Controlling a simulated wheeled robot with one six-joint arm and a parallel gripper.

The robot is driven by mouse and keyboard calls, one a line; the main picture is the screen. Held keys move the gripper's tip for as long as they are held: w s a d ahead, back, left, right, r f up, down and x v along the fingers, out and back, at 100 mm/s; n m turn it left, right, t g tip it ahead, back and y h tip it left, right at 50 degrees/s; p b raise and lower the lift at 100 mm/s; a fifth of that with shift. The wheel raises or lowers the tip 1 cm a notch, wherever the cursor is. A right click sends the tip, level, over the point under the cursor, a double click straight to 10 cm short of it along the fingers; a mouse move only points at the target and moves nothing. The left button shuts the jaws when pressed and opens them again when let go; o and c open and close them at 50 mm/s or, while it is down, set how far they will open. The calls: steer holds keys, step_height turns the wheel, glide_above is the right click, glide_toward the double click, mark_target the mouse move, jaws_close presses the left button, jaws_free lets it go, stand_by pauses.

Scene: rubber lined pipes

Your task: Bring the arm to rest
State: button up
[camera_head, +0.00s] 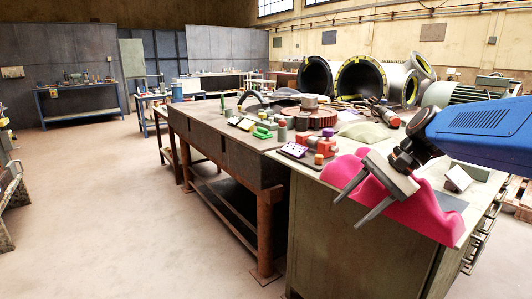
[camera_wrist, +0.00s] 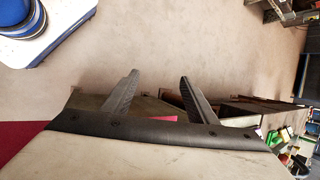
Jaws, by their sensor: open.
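My gripper (camera_head: 347,214) is at the right of the head view, at the end of my blue arm. Its two grey fingers are spread and point down to the left, with nothing between them.
A long workbench (camera_head: 225,152) carries blocks, a gear (camera_head: 312,119) and tools. A green cabinet (camera_head: 350,245) with drawers stands at its near end. Large pipes (camera_head: 360,77) are behind. The floor (camera_head: 110,210) at the left is clear.

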steer(key=s+d+f+n+t+h, duration=0.1)
steer(key=s+d+f+n+h, duration=0.1)
steer(key=s, duration=0.4)
steer(key=s+d+f+n+t+h, duration=0.1)
steer(key=s+d+f+n+h, duration=0.1)
steer(key=s+f+n, duration=0.2)
steer(key=s+d+f+n+t+h, duration=0.1)
steer(key=s+d+f+n+h, duration=0.1)
steer(key=s+f, duration=0.4)
steer(key=s+d+n, duration=0.1)
steer(key=s, duration=0.2)
steer(key=shift+s+n+h, duration=0.25)
steer(key=shift+n+h, duration=0.05)
jaws_close()
stand_by(0.6)
